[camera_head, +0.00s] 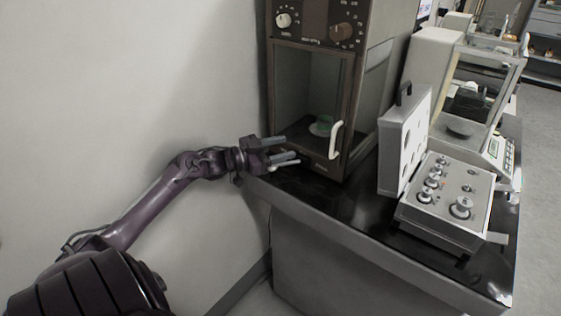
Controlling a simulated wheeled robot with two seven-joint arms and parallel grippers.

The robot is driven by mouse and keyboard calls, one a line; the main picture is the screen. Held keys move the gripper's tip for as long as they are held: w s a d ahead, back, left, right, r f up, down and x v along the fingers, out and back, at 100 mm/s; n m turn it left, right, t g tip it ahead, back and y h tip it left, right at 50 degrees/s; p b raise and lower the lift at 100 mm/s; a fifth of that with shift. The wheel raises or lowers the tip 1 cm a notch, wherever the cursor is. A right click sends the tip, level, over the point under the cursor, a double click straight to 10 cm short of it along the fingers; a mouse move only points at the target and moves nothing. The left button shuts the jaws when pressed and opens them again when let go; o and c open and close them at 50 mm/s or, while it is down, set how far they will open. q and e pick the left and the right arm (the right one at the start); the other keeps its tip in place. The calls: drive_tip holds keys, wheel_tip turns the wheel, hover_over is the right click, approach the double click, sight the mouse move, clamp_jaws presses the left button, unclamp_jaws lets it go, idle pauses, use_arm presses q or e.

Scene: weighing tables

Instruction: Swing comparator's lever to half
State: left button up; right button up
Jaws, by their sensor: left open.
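The comparator (310,40), as I take it, is a tall brown and grey cabinet with a glass front at the back of the table. A white curved handle (335,141), which looks like its lever, stands upright at the lower right of the front. Two knobs are above the glass, a light one (283,20) and a brown one (341,32). My left gripper (290,150) is open and empty in front of the cabinet's lower left corner, left of the white handle and apart from it. My right gripper is not in view.
An instrument box (446,203) with knobs and a raised lid (404,142) stands right of the cabinet on the dark table (330,205). A glass-sided balance (480,100) is behind it. A small dish (320,128) shows behind the glass. A wall is at left.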

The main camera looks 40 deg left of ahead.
use_arm(q)
wheel_tip(320, 180, up, 14)
drive_tip(key=shift+f, duration=0.15)
idle(0.5)
